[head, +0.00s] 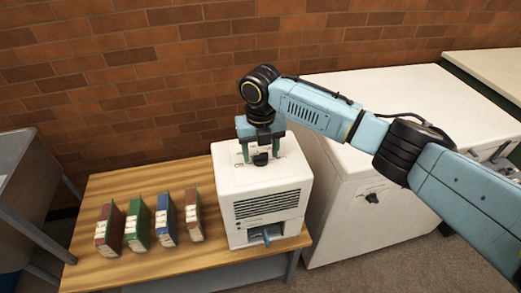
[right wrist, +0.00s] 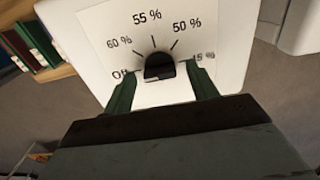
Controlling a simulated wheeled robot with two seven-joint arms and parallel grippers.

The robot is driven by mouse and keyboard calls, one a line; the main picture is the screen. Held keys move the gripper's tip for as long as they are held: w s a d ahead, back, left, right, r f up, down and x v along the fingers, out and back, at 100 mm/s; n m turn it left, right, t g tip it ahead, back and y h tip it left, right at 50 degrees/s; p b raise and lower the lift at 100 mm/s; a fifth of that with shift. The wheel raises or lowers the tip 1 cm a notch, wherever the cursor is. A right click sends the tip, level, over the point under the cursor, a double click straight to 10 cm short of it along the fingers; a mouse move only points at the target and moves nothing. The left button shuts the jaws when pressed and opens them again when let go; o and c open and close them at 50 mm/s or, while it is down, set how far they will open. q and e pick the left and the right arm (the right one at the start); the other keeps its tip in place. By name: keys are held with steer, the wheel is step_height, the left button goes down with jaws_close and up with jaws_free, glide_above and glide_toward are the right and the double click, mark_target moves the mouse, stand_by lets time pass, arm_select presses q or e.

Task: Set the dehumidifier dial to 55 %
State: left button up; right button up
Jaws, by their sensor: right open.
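The white dehumidifier (head: 265,190) stands on the wooden table. Its black dial (head: 260,159) is on the top face and also shows in the right wrist view (right wrist: 159,67). The printed scale reads Off, 60 %, 55 %, 50 % and a last mark partly hidden by a finger. Which mark the dial points at I cannot tell. My right gripper (head: 259,153) is over the top face, its green fingers open on either side of the dial. In the right wrist view the gripper (right wrist: 163,72) has a finger left and right of the dial. My left gripper is out of view.
Several red, green and blue boxes (head: 138,226) stand left of the dehumidifier on the wooden table (head: 180,268). A large white cabinet (head: 345,215) with a black knob stands close on the right. A grey cart (head: 22,165) is at far left, a brick wall behind.

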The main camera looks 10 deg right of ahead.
steer(key=c, duration=1)
steer(key=shift+r+m+p, duration=0.15)
steer(key=shift+m+p, duration=0.35)
steer(key=shift+p, duration=0.35)
steer(key=m+p, duration=0.5)
steer(key=p, duration=0.1)
steer(key=shift+m, duration=0.4)
steer(key=m+p, duration=0.4)
steer(key=m, duration=0.1)
steer(key=m+p, duration=0.2)
steer(key=m, duration=0.1)
steer(key=shift+m, duration=0.3)
arm_select(q)
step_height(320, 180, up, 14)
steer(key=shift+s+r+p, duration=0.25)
steer(key=shift+p, duration=0.15)
arm_select(e)
steer(key=shift+m, duration=1.2)
steer(key=shift+w, duration=0.1)
